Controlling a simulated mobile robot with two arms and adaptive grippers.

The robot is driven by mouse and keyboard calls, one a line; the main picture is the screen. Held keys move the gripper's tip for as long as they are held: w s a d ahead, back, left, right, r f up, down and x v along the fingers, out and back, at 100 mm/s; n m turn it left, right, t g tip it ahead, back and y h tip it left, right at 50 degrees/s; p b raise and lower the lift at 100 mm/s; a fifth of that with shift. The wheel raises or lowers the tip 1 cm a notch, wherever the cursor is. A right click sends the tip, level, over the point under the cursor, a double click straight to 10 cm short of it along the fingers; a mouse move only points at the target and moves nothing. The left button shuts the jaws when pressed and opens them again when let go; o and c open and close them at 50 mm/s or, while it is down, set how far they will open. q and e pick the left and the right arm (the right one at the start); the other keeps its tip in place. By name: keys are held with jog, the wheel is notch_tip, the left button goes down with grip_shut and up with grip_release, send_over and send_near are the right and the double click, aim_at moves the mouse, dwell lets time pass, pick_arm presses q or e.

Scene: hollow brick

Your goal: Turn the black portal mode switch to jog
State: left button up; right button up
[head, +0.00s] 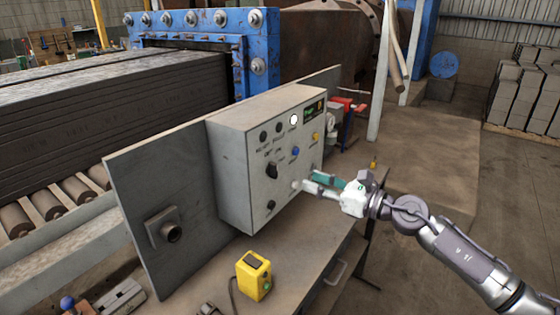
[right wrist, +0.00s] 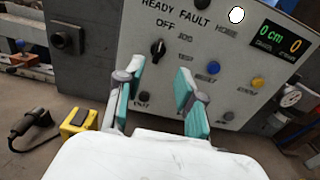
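The black mode switch (head: 272,170) is a rotary knob on the front of the grey control box (head: 228,165). In the right wrist view the switch (right wrist: 157,48) sits under the printed words OFF and JOG; its exact setting is hard to read. My right gripper (head: 309,182) is in front of the panel's lower right part, to the right of and a little below the switch. In the right wrist view its two teal-padded fingers (right wrist: 160,88) are spread apart with nothing between them, and the switch shows beyond them. My left gripper is not in view.
A second black knob (head: 270,206) sits lower on the panel. Blue (head: 295,151) and yellow (head: 316,136) buttons, a lit white lamp (head: 294,119) and a green display (head: 314,110) are nearby. A yellow box (head: 254,276) with a cable stands on the bench.

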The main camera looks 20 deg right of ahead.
aim_at(277, 168)
jog(key=p+x, duration=0.2)
jog(key=x, duration=0.7)
jog(key=shift+w+a+r+p, duration=0.1)
jog(key=shift+w+a+p, duration=0.15)
jog(key=shift+p, duration=0.1)
jog(key=shift+w+a, duration=0.3)
grip_shut()
